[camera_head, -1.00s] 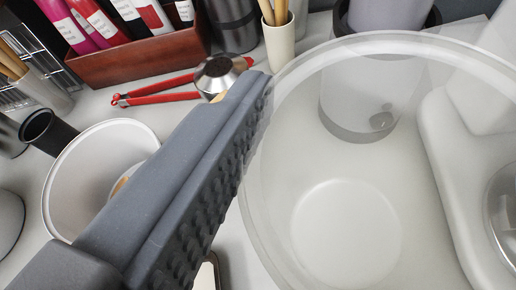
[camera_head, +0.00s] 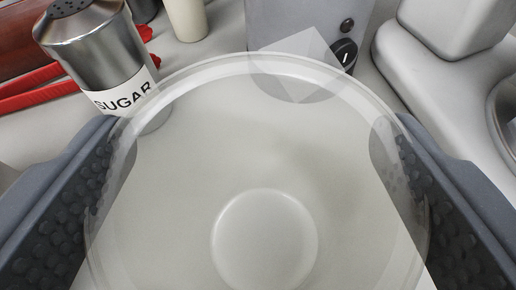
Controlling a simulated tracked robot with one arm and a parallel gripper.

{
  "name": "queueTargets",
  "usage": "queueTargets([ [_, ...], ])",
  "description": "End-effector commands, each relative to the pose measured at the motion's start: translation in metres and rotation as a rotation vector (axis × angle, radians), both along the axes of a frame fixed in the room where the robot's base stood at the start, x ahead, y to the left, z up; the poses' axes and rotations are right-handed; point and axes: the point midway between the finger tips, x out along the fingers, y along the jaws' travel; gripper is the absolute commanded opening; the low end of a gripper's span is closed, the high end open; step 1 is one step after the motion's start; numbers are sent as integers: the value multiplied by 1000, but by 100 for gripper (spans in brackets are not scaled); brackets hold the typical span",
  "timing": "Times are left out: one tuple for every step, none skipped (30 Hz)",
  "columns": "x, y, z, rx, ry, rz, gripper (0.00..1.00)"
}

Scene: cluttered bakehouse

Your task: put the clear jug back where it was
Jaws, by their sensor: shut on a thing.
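The clear jug (camera_head: 262,165) fills the middle of the view, seen from above through its wide round rim. Its round base shows below the centre, and the counter shows through it. My gripper (camera_head: 256,130) has one dark ridged finger on the left side of the jug and one on the right, and is shut on it. The jug's clear wall overlaps both fingertips. Whether its base touches the counter I cannot tell.
A metal sugar shaker (camera_head: 88,45) stands close behind the left finger, by the jug's rim. Red tongs (camera_head: 40,92) lie at the left. A grey appliance (camera_head: 278,20) with a black knob is behind the jug. A pale machine (camera_head: 435,65) stands at the right.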

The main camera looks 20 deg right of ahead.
Motion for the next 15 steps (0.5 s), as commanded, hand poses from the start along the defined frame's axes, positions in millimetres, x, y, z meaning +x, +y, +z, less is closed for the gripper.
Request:
queueTargets([
  [0,0,-4,-1,0,0,40],
  [0,0,-5,0,0,0,40],
  [1,0,-6,0,1,0,40],
  [2,-1,-6,0,1,0,40],
  [5,-2,-6,0,1,0,40],
  [10,-4,-7,1,2,0,40],
  [14,-5,-7,1,3,0,40],
  [18,-8,-8,1,3,0,40],
  [24,-10,-8,0,4,0,40],
  [28,-12,-9,0,4,0,40],
  [32,-14,-8,0,4,0,40],
  [36,-16,-7,1,3,-1,40],
  [39,-17,-7,2,1,0,40],
  [37,-15,-11,-1,1,2,40],
  [37,-15,-15,-1,2,1,40],
])
